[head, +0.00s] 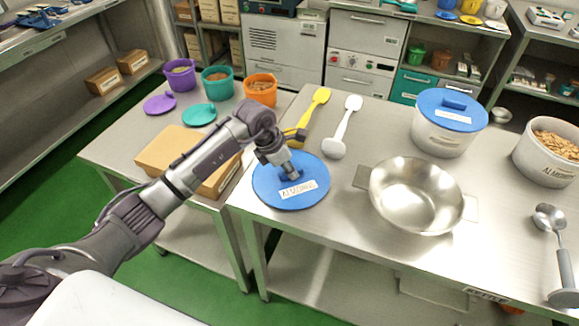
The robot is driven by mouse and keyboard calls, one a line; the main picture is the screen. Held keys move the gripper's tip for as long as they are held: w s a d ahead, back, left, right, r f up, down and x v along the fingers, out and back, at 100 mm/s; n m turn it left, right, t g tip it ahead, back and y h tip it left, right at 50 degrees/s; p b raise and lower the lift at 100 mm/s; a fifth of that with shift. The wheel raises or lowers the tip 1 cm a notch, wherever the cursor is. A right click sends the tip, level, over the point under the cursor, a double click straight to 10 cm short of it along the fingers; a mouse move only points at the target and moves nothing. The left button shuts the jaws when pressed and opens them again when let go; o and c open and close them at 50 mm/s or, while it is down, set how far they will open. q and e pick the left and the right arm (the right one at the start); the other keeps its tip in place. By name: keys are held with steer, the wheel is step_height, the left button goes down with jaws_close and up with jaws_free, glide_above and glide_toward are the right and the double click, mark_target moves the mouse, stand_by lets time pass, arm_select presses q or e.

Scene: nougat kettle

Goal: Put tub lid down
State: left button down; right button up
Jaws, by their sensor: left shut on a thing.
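A round blue tub lid (270,190) with a white label reading almonds is at the left end of the steel table. My left gripper (290,174) is shut on the lid's raised handle from above. The lid looks level and at or just above the tabletop; I cannot tell whether it touches. An open white tub of almonds (548,158) stands at the right. My right gripper is not in view.
A steel bowl (416,195) stands right of the lid. Yellow (314,107) and white (344,125) spatulas lie behind. A blue-lidded white tub (444,132) stands at the back. A cardboard box (170,150) is on the left table.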

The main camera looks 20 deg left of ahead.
arm_select(q)
steer(key=shift+f, duration=0.15)
steer(key=c, duration=1.1)
jaws_free()
steer(key=shift+o, duration=0.2)
steer(key=shift+r, duration=0.2)
steer(key=b+v, duration=0.1)
steer(key=v, duration=1.1)
steer(key=shift+b, duration=0.4)
steer(key=shift+d, duration=0.1)
